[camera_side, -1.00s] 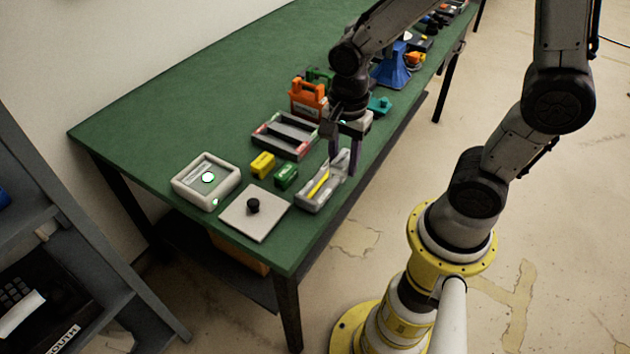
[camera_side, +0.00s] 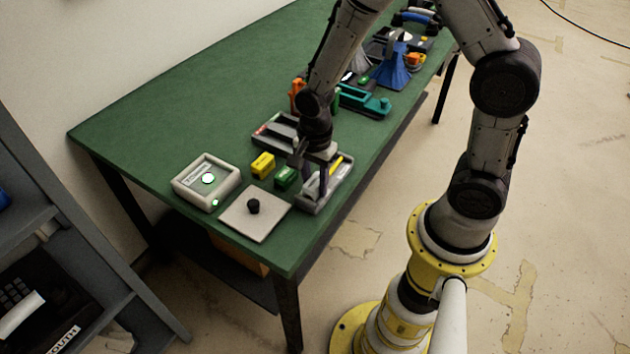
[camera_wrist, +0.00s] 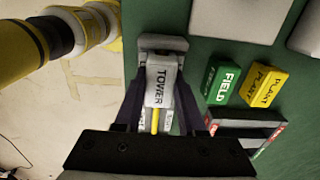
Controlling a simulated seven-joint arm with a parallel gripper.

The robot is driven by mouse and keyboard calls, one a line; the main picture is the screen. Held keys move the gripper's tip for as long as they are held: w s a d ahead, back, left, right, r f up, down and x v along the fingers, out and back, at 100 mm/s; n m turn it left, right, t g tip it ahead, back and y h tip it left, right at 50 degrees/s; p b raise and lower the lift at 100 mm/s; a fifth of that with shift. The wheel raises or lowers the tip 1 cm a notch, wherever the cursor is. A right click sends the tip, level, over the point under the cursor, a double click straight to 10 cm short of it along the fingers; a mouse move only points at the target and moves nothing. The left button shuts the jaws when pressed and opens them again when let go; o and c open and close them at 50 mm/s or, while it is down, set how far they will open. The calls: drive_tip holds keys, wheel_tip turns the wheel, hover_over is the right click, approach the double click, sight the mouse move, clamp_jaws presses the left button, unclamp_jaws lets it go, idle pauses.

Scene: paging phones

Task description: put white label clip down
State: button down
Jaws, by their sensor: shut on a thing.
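The white label clip (camera_wrist: 160,85), lettered TOWER, is between the two purple fingers of my gripper (camera_wrist: 158,108) in the wrist view. My gripper is shut on it. The clip is over the near end of a long grey tray (camera_wrist: 162,43); I cannot tell whether it touches the tray floor. In the side view my gripper (camera_side: 311,178) points down at the left part of the tray (camera_side: 345,182), and the clip is mostly hidden by the fingers. A yellow strip and other white lettered pieces lie further along the tray.
A green FIELD clip (camera_wrist: 226,83) and a yellow PLANT clip (camera_wrist: 264,85) lie beside the tray. A dark rack (camera_side: 270,133) stands behind them. A flat plate with a black knob (camera_side: 254,206) and a pale framed box (camera_side: 188,187) are at the left.

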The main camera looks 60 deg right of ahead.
sight(315, 181)
drive_tip(key=shift+f, duration=0.15)
drive_tip(key=c, duration=0.5)
unclamp_jaws()
wheel_tip(315, 181, up, 12)
drive_tip(key=r, duration=0.1)
drive_tip(key=s+r+n+t, duration=0.2)
drive_tip(key=s+r+n, duration=0.3)
drive_tip(key=s+n, duration=0.2)
drive_tip(key=s+d+r+n+t, duration=0.1)
drive_tip(key=s+r+n+t, duration=0.2)
drive_tip(key=s+r+n, duration=0.3)
drive_tip(key=shift+s+n+t, duration=0.3)
drive_tip(key=shift+s+n, duration=0.15)
drive_tip(key=shift+n, duration=2.05)
